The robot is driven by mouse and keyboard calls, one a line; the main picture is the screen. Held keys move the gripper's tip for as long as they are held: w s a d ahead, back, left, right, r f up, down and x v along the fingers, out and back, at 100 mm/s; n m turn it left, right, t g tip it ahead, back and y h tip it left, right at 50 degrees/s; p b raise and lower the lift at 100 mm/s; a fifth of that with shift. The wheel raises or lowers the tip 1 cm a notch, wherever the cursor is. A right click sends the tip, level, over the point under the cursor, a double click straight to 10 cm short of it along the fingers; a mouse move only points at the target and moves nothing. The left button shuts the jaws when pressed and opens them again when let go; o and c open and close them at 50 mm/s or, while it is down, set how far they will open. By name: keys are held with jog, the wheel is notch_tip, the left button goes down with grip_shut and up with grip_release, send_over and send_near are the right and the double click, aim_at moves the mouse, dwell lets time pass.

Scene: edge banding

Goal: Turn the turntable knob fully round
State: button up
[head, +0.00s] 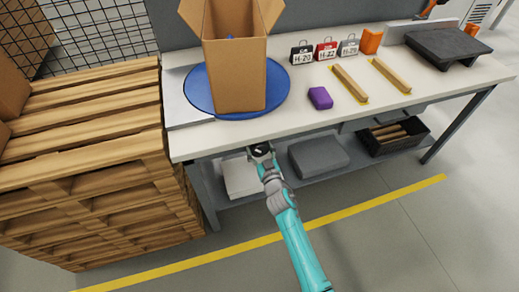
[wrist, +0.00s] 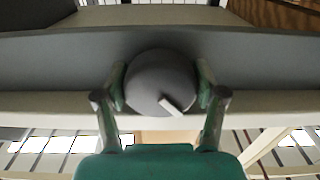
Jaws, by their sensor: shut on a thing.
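The turntable knob (wrist: 158,80) is a round dark grey disc on the table's front edge, with a pale pointer mark toward its lower right in the wrist view. My gripper (wrist: 160,88) has one finger on each side of the knob and is shut on it. In the head view my gripper (head: 262,152) is at the front edge of the table, below the turntable, and mostly hides the knob. The blue round turntable (head: 275,97) carries an open cardboard box (head: 236,75).
The white table (head: 310,120) also holds a purple block (head: 320,98), two wooden strips (head: 349,84), labelled red, black and grey tags (head: 326,50) and a dark slab (head: 447,48). Stacked pallets (head: 90,165) stand close on the left. A lower shelf holds a grey bin (head: 318,155).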

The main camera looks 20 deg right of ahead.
jog(key=shift+d+n, duration=0.1)
jog(key=shift+n, duration=3.3)
jog(key=o, duration=1.1)
jog(key=shift+r, duration=0.1)
